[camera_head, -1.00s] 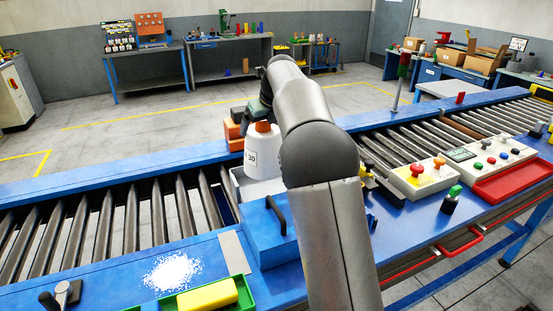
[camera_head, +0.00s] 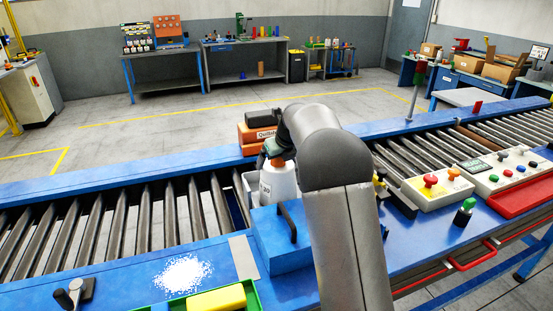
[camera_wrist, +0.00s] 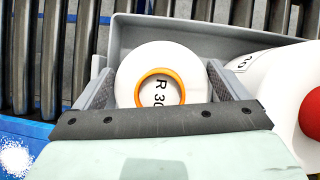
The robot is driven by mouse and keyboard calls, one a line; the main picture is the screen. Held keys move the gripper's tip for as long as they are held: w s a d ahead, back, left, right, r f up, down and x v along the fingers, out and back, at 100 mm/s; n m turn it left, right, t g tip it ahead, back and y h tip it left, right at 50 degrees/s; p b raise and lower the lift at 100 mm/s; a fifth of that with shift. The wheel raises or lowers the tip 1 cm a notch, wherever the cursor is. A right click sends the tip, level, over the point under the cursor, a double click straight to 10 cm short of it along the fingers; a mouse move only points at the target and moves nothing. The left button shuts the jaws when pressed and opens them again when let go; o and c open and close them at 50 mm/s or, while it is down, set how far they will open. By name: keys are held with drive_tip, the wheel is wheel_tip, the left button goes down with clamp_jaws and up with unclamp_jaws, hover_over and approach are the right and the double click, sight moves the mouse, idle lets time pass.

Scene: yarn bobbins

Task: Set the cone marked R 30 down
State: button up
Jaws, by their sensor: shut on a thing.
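The white cone marked R 30 (camera_wrist: 150,62) has an orange ring at its top and stands upright between my fingers in the wrist view. It also shows in the head view (camera_head: 281,183), its lower part hidden behind a blue block. My gripper (camera_wrist: 158,88) is shut on it, with a grey finger on each side; in the head view my gripper (camera_head: 273,150) is at the cone's top. The cone is within the grey tray (camera_wrist: 190,37), close to its far wall. I cannot tell whether its base touches the tray floor.
Another white cone with a red top (camera_wrist: 268,82) is close on the right in the wrist view. A blue block with a dark handle (camera_head: 277,240) stands in front of the tray. An orange box (camera_head: 258,133) is behind. Rollers (camera_head: 120,225) lie left.

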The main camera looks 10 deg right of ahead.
drive_tip(key=o, duration=1.6)
drive_tip(key=shift+f, duration=0.15)
drive_tip(key=shift+c, duration=0.2)
drive_tip(key=b+v, duration=0.2)
drive_tip(key=v, duration=1)
drive_tip(key=s+f+n+g, duration=0.1)
drive_tip(key=s+n, duration=0.4)
drive_tip(key=s, duration=0.2)
drive_tip(key=s+a+f+n, duration=0.1)
drive_tip(key=s+f+n, duration=0.1)
drive_tip(key=s+n, duration=0.4)
drive_tip(key=s+f+n+g, duration=0.1)
drive_tip(key=s+f+n, duration=0.1)
drive_tip(key=s+n, duration=0.3)
drive_tip(key=shift+s+a+g+h, duration=0.1)
drive_tip(key=shift+s+g+h, duration=0.05)
drive_tip(key=shift+s, duration=0.8)
drive_tip(key=shift+s+a+g+h, duration=0.1)
drive_tip(key=shift+s+g+h, duration=0.05)
drive_tip(key=shift+s, duration=0.8)
drive_tip(key=s+f+n+g, duration=0.1)
drive_tip(key=s+f+n, duration=0.4)
drive_tip(key=s+n, duration=0.3)
drive_tip(key=s+f+n+g+h, duration=0.1)
drive_tip(key=s+f+n, duration=0.3)
drive_tip(key=s+n, duration=0.4)
drive_tip(key=s, duration=0.4)
drive_tip(key=shift+a+f+h, duration=0.25)
drive_tip(key=shift+f+h, duration=0.05)
drive_tip(key=shift+f, duration=0.1)
